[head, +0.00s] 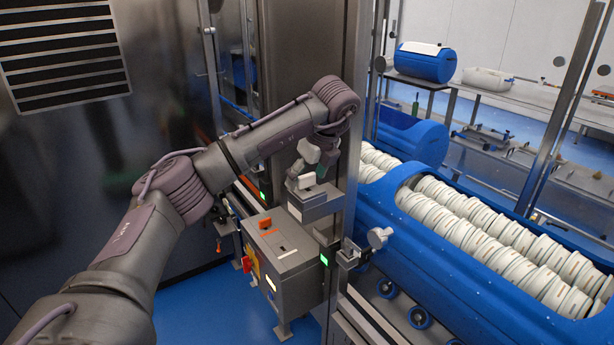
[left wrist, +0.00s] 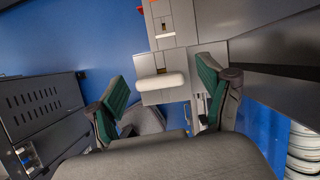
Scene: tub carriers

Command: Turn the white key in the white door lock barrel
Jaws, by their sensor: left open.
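The white key (head: 306,181) stands on top of a small grey housing (head: 318,203) on the machine's post. In the left wrist view the key (left wrist: 161,82) is a rounded white bar in front of a pale grey plate (left wrist: 150,64). The lock barrel cannot be made out apart from the key and housing. My left gripper (head: 309,164) is just above the key, fingers pointing down. In the left wrist view its green-padded fingers (left wrist: 162,78) are spread on either side of the key, with gaps at both sides. My right gripper is not in view.
A grey control box (head: 284,250) with an orange part and a red knob stands below the housing. A steel post rises close behind my gripper. A blue tub carrier (head: 375,205) with rows of white tubs lies to the right. A pale knob (head: 379,237) juts out nearby.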

